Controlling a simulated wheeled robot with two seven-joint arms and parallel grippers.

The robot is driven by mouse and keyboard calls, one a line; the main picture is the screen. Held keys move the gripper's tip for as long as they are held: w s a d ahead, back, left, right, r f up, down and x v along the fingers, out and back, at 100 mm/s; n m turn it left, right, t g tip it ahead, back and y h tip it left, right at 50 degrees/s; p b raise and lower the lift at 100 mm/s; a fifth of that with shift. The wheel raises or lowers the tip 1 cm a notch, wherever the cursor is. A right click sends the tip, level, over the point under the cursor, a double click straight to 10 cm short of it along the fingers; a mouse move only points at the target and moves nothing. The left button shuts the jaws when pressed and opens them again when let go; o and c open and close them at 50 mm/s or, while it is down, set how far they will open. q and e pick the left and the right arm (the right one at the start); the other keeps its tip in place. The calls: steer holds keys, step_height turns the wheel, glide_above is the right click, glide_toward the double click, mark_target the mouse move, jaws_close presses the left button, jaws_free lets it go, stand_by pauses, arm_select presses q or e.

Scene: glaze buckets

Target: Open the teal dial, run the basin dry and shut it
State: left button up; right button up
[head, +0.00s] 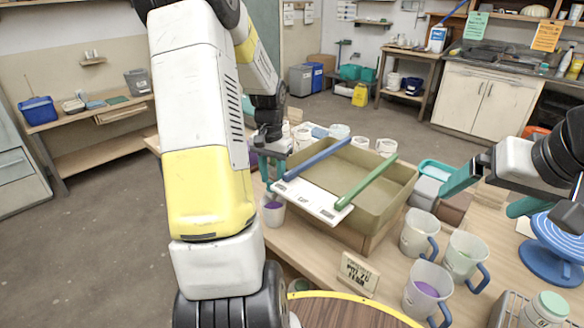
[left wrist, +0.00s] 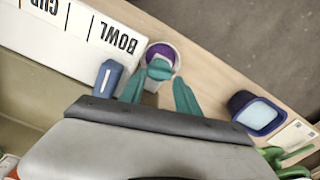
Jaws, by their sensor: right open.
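The olive basin (head: 395,190) stands on the wooden table. A white lettered board (head: 312,201) lies across its near-left part. My left gripper (head: 274,170) is at the basin's left corner. In the left wrist view, its teal fingers (left wrist: 158,84) are apart, on either side of a small teal piece (left wrist: 159,68) that looks like the dial; contact cannot be told. A white cup with purple glaze (head: 272,212) stands below; it also shows in the left wrist view (left wrist: 176,58). The basin's floor is mostly hidden. My right gripper (head: 476,204) is open and empty, right of the basin.
A blue bar (head: 318,160) and a green bar (head: 366,182) lie over the basin. Several mugs (head: 418,233) with blue handles stand right of it, near a blue turntable (head: 552,250). A dark blue tub (left wrist: 257,114) shows in the left wrist view.

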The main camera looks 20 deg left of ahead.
arm_select(q)
steer(key=r, duration=0.2)
steer(key=shift+w+a+r, duration=0.2)
steer(key=shift+w+r, duration=0.15)
steer(key=shift+r, duration=0.05)
steer(key=shift+s+d+r, duration=0.25)
steer(key=shift+s+r, duration=0.35)
steer(key=shift+r, duration=0.3)
steer(key=shift+w+a, duration=0.15)
steer(key=shift+w, duration=0.05)
steer(key=shift+s+r, duration=0.1)
steer(key=shift+r, duration=2.15)
steer(key=shift+r, duration=0.1)
step_height(320, 180, up, 8)
glide_above(272, 182)
steer(key=shift+w+f, duration=0.2)
steer(key=shift+w, duration=0.05)
